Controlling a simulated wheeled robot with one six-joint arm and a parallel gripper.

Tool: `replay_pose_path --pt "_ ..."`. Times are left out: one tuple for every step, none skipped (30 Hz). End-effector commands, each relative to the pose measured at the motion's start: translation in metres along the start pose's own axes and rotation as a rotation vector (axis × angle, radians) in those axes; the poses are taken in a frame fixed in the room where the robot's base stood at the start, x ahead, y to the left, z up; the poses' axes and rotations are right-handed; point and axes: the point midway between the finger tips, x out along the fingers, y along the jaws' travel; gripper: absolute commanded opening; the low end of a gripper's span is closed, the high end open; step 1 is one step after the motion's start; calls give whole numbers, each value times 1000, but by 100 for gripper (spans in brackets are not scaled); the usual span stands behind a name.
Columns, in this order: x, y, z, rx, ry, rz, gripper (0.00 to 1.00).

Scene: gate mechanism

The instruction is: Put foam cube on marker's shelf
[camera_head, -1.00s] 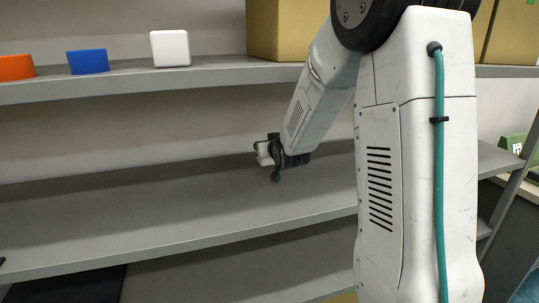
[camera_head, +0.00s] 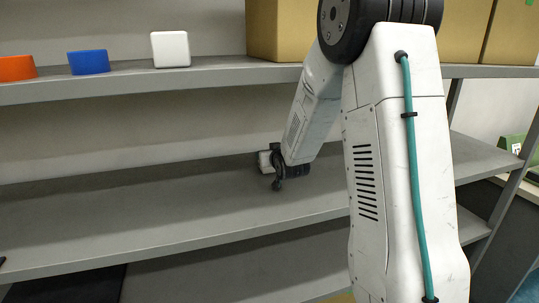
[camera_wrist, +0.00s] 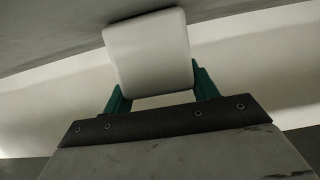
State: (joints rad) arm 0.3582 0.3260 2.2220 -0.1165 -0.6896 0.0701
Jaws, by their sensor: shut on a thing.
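My gripper (camera_head: 273,170) is shut on a white, round-edged foam cube (camera_head: 264,160) in the head view, over the back part of the middle shelf (camera_head: 150,222). In the wrist view the cube (camera_wrist: 148,50) sits between the green fingers of my gripper (camera_wrist: 160,90). I cannot tell whether the cube touches the shelf board. A small dark thing (camera_head: 2,260) at the left picture edge lies on the middle shelf; it is mostly cut off, and I cannot tell if it is the marker.
The upper shelf (camera_head: 120,82) holds an orange piece (camera_head: 16,68), a blue piece (camera_head: 88,62), another white cube (camera_head: 170,49) and cardboard boxes (camera_head: 283,30). The slanted rack post (camera_head: 505,205) stands at the right.

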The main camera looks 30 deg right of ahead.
Motion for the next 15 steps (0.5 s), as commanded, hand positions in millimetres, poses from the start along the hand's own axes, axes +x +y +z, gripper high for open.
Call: replay_pose_path --pt "1 0 9 -1 -13 0 37" --pt "1 0 10 -1 -14 0 37" --pt "1 0 12 -1 -16 0 37" --pt "2 0 13 -1 -17 0 37" --pt "1 0 14 -1 -18 -1 37" --pt "1 0 14 -1 -19 -1 37" --pt "1 0 15 -1 -20 -1 67" --pt "1 0 15 -1 -21 -1 75" --pt "1 0 16 -2 -22 -1 80" --pt "1 0 16 -2 -23 -1 80" --pt "1 0 16 -2 -23 -1 80" --pt "1 0 16 -2 -24 -1 80" --pt "1 0 16 -2 -24 -1 80" --pt "1 0 16 -2 -24 -1 80" --pt "1 0 16 -2 -24 -1 80"
